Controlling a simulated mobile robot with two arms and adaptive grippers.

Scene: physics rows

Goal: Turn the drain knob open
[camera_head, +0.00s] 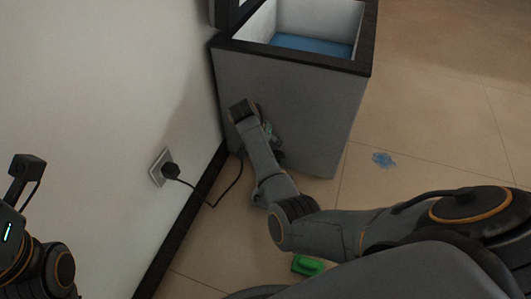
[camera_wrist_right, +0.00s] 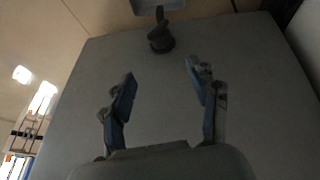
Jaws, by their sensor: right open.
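The dark grey round drain knob (camera_wrist_right: 161,40) sits on the flat grey face of the chest freezer, near the top of the right wrist view. In the head view the knob is hidden behind my right arm. The freezer (camera_head: 315,110) has its top open. My right gripper (camera_wrist_right: 160,75) is open, with its two blue-padded fingers spread apart and nothing between them. The knob lies beyond the fingertips, roughly between their lines, and appears apart from them. My left arm shows at the left edge of the head view, but its fingers do not.
A grey tray-like piece (camera_wrist_right: 154,7) is beside the knob. A black plug (camera_head: 170,170) with a cord is in the wall socket. A blue puddle-like patch (camera_head: 383,160) and a green object (camera_head: 307,265) are on the tiled floor. The floor at right is mostly clear.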

